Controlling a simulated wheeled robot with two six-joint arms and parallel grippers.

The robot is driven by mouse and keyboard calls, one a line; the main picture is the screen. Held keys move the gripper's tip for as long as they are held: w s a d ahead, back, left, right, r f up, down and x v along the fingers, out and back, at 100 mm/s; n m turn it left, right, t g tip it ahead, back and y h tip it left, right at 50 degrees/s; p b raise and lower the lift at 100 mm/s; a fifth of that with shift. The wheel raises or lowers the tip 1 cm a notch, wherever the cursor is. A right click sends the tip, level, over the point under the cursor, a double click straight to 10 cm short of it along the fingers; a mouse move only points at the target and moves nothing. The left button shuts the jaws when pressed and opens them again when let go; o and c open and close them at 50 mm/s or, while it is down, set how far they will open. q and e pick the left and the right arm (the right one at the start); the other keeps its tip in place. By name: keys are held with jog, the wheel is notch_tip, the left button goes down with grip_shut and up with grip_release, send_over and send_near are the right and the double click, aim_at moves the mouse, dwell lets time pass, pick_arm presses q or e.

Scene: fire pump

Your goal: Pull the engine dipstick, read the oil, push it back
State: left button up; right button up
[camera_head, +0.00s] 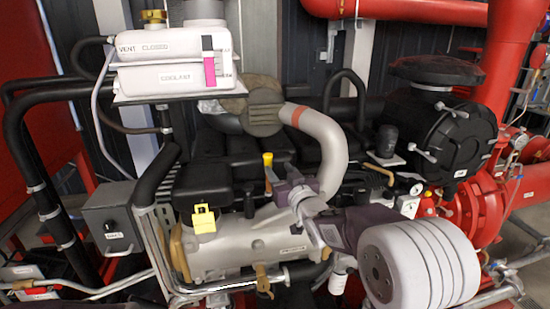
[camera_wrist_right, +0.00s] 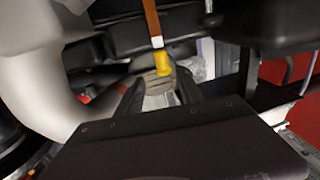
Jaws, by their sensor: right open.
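The engine dipstick has a yellow handle (camera_head: 267,159) that stands upright near the middle of the engine in the head view. An orange-brown stem or tube runs below it. In the wrist view the yellow handle (camera_wrist_right: 163,64) lies just ahead of or between the fingertips, with a pale collar and the orange-brown piece (camera_wrist_right: 152,18) running to the top edge. My right gripper (camera_head: 278,183) comes in from the lower right, close to the dipstick. Its fingers (camera_wrist_right: 160,82) are apart on both sides of the handle, with no clear contact. My left gripper is out of view.
The coolant tank (camera_head: 170,76) is at upper left, a black round housing (camera_head: 435,120) at right. A grey box (camera_head: 108,217) stands left.

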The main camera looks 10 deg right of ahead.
aim_at(269, 161)
jog(key=w, duration=0.2)
jog(key=w+a+p, duration=0.1)
jog(key=w, duration=0.1)
jog(key=w+a+p, duration=0.1)
jog(key=w, duration=0.2)
jog(key=shift+w, duration=0.1)
jog(key=shift+w+d, duration=0.15)
jog(key=shift+w, duration=0.3)
jog(key=shift+c, duration=1.2)
jog(key=shift+f, duration=0.1)
grip_shut()
